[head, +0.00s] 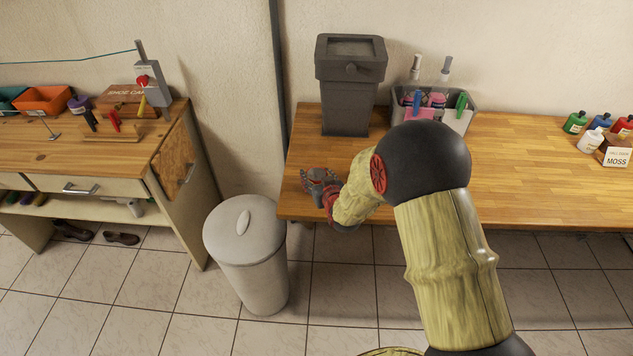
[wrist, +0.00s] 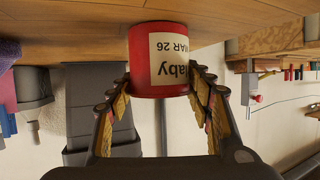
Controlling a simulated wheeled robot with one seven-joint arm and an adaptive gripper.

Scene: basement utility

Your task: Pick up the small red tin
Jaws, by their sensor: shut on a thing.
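The small red tin (wrist: 142,68) is in the wrist view, with a white label whose black print, ending in "aby" and "MAR 26", appears upside down. My gripper (wrist: 160,84) has one finger on each side of the tin and is shut on it. In the head view my gripper (head: 321,182) is at the left front part of the wooden workbench (head: 520,170). There the tin is hard to tell apart from the fingers. I cannot tell whether it touches the bench top.
A dark grey bin-like box (head: 348,105) stands behind my gripper, with a grey caddy (head: 462,118) right of it. Small bottles (head: 590,140) stand at the far right. A lidded trash can (head: 246,250) is on the floor below left. The bench's right middle is clear.

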